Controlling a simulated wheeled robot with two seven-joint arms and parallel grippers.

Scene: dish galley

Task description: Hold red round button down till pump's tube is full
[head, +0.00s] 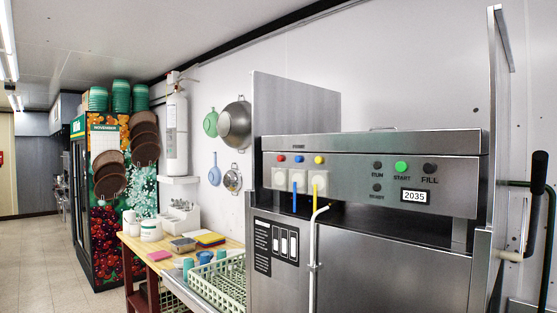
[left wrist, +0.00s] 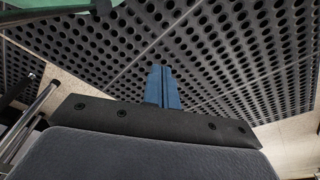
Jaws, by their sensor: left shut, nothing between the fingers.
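The red round button (head: 281,158) is at the left end of the steel machine's front panel (head: 350,150), beside a blue button (head: 299,159) and a yellow button (head: 319,160). A white pump box (head: 279,179) sits under the red button; I cannot make out a tube on it. My left gripper (left wrist: 163,68) shows only in the left wrist view, shut and empty above the floor, away from the button. My right gripper is not in view.
The panel also has a green START button (head: 401,166), a dark FILL button (head: 430,168) and a 2035 display (head: 415,196). A pale green dish rack (head: 218,280) and a wooden table (head: 150,246) stand left. A perforated black mat (left wrist: 230,50) covers the floor.

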